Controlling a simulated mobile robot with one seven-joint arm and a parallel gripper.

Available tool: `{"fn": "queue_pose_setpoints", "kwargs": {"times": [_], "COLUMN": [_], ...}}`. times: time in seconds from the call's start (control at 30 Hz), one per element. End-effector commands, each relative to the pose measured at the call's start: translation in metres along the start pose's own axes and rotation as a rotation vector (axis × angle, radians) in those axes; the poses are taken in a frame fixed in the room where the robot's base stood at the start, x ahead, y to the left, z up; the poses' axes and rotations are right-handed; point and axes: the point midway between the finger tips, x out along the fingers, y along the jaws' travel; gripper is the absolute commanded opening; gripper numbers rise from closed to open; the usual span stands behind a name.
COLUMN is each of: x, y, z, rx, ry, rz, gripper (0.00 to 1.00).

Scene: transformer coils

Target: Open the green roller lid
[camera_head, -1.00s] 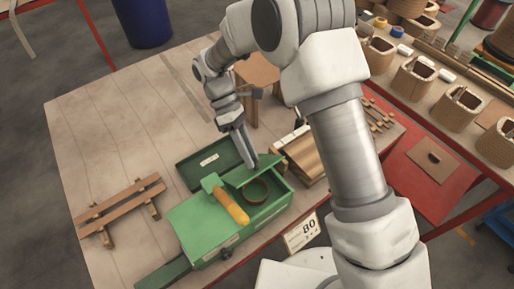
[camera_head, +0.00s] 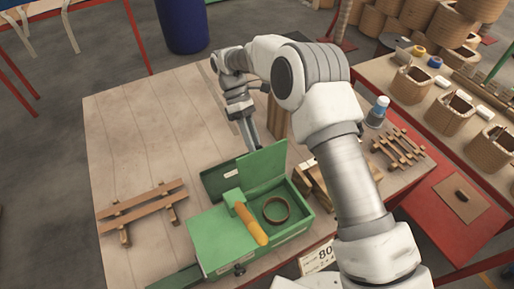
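The green box (camera_head: 215,237) stands at the front right part of the wooden table. Its green lid (camera_head: 265,166) is raised at the back edge, and the box's right compartment is open. A brown ring (camera_head: 288,210) lies inside that compartment. An orange-yellow roller handle (camera_head: 250,222) with a green head lies across the box top, left of the ring. My gripper (camera_head: 253,143) points down at the back of the raised lid. Its fingertips are partly hidden by the lid, so I cannot tell whether they touch it or how far apart they are.
A wooden rack (camera_head: 145,208) lies left of the box. Wooden pieces (camera_head: 312,180) stand close to its right, and slatted wood (camera_head: 398,148) lies farther right. The table's back left (camera_head: 150,130) is clear.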

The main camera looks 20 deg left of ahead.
Motion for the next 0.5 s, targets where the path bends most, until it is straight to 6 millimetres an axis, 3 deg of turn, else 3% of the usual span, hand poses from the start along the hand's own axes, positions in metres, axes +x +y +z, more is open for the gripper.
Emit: {"fn": "queue_pose_setpoints", "kwargs": {"times": [0.03, 0.5], "x": [0.0088, 0.0064], "y": [0.0119, 0.0185], "z": [0.0004, -0.0056], "rx": [0.013, 0.014], "ry": [-0.02, -0.081], "rz": [-0.009, -0.071], "gripper": [0.0, 0.0]}}
